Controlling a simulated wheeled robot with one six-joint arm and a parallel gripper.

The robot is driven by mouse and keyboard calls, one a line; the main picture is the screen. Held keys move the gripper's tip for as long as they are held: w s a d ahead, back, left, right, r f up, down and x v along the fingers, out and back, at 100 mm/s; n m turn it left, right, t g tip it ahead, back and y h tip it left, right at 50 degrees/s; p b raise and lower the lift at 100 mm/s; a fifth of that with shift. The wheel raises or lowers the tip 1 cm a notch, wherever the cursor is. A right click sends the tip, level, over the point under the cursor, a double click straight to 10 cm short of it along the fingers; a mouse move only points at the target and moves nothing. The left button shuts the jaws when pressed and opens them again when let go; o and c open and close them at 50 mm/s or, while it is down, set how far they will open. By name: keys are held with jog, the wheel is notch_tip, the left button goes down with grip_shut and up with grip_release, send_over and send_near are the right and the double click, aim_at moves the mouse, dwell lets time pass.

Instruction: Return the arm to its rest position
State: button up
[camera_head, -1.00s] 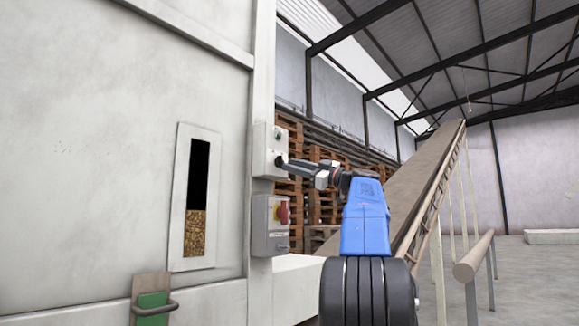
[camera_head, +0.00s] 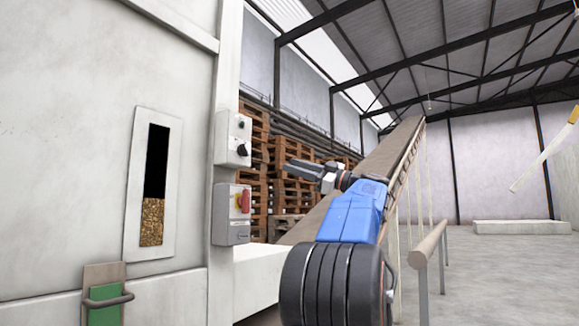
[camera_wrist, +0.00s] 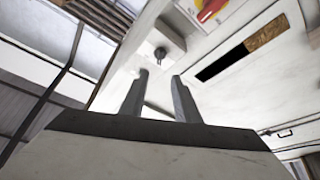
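My gripper (camera_head: 291,167) is held out in front of the machine, to the right of the grey control boxes and apart from them. In the wrist view its two fingers (camera_wrist: 160,77) stand apart with nothing between them. The upper control box (camera_head: 231,138) carries a black knob (camera_head: 242,150), which also shows beyond the fingertips in the wrist view (camera_wrist: 160,53). My blue arm is bent and leans up from the lower middle of the head view.
The lower box (camera_head: 231,218) has a red switch (camera_head: 243,200). The machine's sight window (camera_head: 152,205) shows pellets in its lower part. A conveyor (camera_head: 385,160) rises behind my arm, near stacked pallets (camera_head: 283,190). A rail (camera_head: 430,245) stands right of my arm; open floor lies beyond.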

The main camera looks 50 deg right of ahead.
dwell(0.6)
jog(key=w+a+f+m+g, duration=0.3)
jog(key=w+a+f, duration=0.3)
jog(key=a+f, duration=0.45)
jog(key=w+a+f+m+g, duration=0.3)
jog(key=w+a+f, duration=0.4)
jog(key=a, duration=0.6)
jog(key=s+a+f+m+g, duration=0.15)
jog(key=a+f+g, duration=0.25)
jog(key=a+f, duration=0.6)
jog(key=s+a+f+m+g, duration=0.1)
jog(key=s+a+f, duration=0.2)
jog(key=a+f, duration=0.15)
jog(key=s+a+f+g, duration=0.1)
jog(key=s+a+f, duration=0.15)
jog(key=f, duration=0.35)
jog(key=s+a+f+g+h, duration=0.2)
jog(key=s+a+f+h, duration=0.1)
jog(key=s+f, duration=0.7)
jog(key=s+a+f+m+g+h, duration=0.1)
jog(key=s+a+f+g+h, duration=0.1)
jog(key=s+f, duration=0.8)
notch_tip(320, 180, down, 6)
jog(key=shift+a+f+h, duration=0.25)
jog(key=shift+a+h, duration=0.25)
jog(key=shift+a, duration=0.3)
